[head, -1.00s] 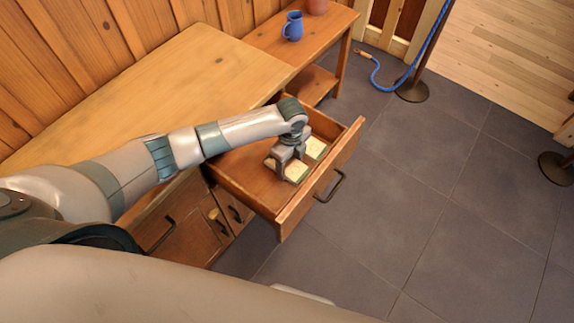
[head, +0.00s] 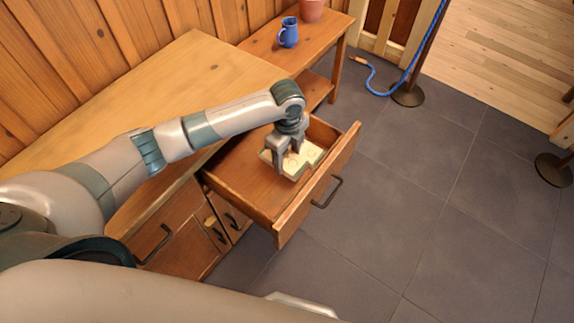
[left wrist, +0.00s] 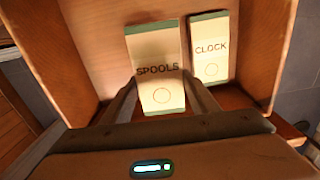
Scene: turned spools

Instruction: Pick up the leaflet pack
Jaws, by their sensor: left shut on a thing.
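A cream leaflet pack with green ends, marked SPOOLS (left wrist: 160,55), is between the fingers of my left gripper (left wrist: 160,82) in the left wrist view. In the head view my left gripper (head: 284,160) points down over the open drawer (head: 236,185), shut on this pack (head: 290,168). The pack appears raised above the drawer floor. A second similar pack, marked CLOCK (left wrist: 210,48), lies beside it in the drawer, to the right in the left wrist view. My right gripper does not show.
The drawer front with its dark handle (head: 327,192) stands pulled out from the wooden counter (head: 150,85). A low bench at the back holds a blue jug (head: 289,32) and a terracotta pot (head: 311,10). A rope post (head: 408,94) stands on the clear tiled floor.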

